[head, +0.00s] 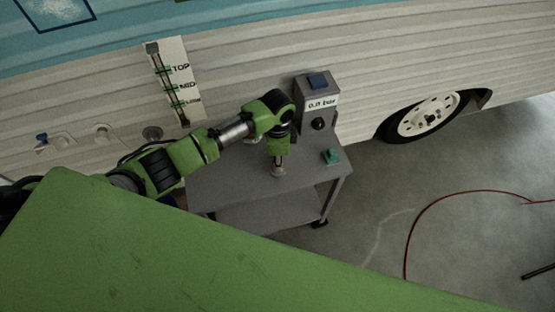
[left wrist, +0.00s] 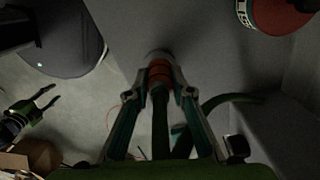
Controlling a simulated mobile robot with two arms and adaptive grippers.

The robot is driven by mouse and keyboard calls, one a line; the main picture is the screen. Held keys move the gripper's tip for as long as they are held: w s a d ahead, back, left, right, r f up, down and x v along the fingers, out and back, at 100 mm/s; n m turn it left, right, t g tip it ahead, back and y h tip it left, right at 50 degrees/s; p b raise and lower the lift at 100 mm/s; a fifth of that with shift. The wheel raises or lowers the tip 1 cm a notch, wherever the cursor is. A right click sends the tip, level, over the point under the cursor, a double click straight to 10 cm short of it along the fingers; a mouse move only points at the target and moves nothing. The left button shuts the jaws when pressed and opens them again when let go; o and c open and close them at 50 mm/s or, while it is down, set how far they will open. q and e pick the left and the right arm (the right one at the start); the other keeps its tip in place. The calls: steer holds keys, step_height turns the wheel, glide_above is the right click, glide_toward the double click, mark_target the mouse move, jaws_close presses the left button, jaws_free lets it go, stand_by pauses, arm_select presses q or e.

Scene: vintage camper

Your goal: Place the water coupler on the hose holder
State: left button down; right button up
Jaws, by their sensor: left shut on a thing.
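My left gripper (head: 279,163) reaches down over the grey cart top. In the left wrist view my left gripper (left wrist: 161,82) is shut on the water coupler (left wrist: 160,69), which has orange-red rings and a grey end. A dark green hose (left wrist: 161,125) runs back from it between the fingers. In the head view the coupler (head: 278,172) shows small below the fingers; whether it touches the cart top is unclear. I cannot tell for sure which thing is the hose holder. My right gripper (left wrist: 46,97) shows at the left of the wrist view, fingers apart and empty.
The grey cart (head: 230,178) carries a control box (head: 318,100) reading 0.0 bar and a small teal piece (head: 332,156). The camper wall (head: 240,60) rises behind, with a level gauge (head: 175,80) and small fittings (head: 102,131). A red hose (head: 420,215) lies on the floor.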

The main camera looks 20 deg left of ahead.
arm_select(q)
steer(key=shift+f, duration=0.55)
steer(key=c, duration=1.8)
jaws_free()
steer(key=shift+o, duration=0.2)
step_height(320, 180, up, 13)
steer(key=shift+r, duration=0.1)
